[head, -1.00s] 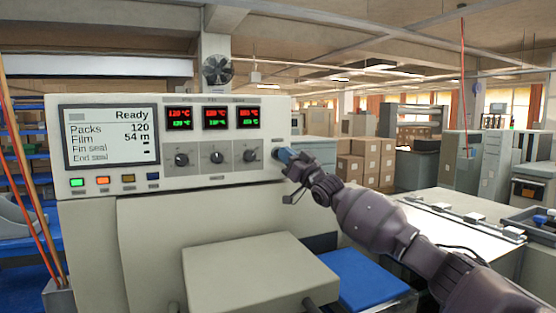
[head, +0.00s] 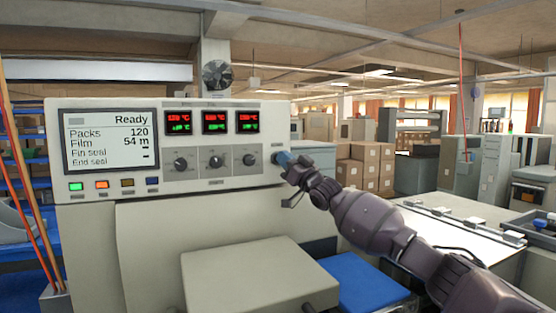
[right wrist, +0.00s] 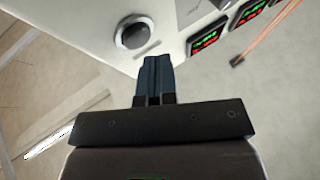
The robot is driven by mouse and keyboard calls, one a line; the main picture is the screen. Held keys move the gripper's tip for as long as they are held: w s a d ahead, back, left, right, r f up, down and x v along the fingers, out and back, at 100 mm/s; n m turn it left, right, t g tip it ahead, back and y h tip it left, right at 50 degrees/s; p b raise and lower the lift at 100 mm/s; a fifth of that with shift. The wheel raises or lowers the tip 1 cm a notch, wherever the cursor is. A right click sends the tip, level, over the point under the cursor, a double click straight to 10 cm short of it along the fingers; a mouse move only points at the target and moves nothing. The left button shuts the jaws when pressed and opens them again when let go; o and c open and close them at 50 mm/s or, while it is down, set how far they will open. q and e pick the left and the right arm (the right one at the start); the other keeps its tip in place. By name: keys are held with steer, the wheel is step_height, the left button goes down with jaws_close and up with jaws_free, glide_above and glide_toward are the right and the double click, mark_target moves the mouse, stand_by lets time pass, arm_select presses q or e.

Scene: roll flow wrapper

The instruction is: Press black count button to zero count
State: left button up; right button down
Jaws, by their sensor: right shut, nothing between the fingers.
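The control panel's screen (head: 111,138) reads "Ready", Packs 120 and Film 54 m. My right gripper (head: 284,158) is shut and empty at the right end of the panel face, right of the rightmost knob (head: 249,160). A small dark spot (head: 274,158) shows just left of its blue fingertips; I cannot tell whether it is the black count button. In the right wrist view the shut fingers (right wrist: 154,66) point at the pale machine. A round dark control with a pale rim (right wrist: 133,33) lies ahead and left of them. Contact cannot be told. My left gripper is not in view.
Three red-and-green displays (head: 215,122) sit above the knobs. Small coloured buttons (head: 102,184) line the panel below the screen. A beige box-shaped cover (head: 258,275) juts out below, beside a blue surface (head: 367,280).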

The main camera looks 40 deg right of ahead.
stand_by(0.3)
stand_by(0.8)
steer(key=shift+w, duration=0.2)
steer(key=shift+w+d, duration=0.1)
steer(key=shift+w, duration=0.15)
stand_by(0.4)
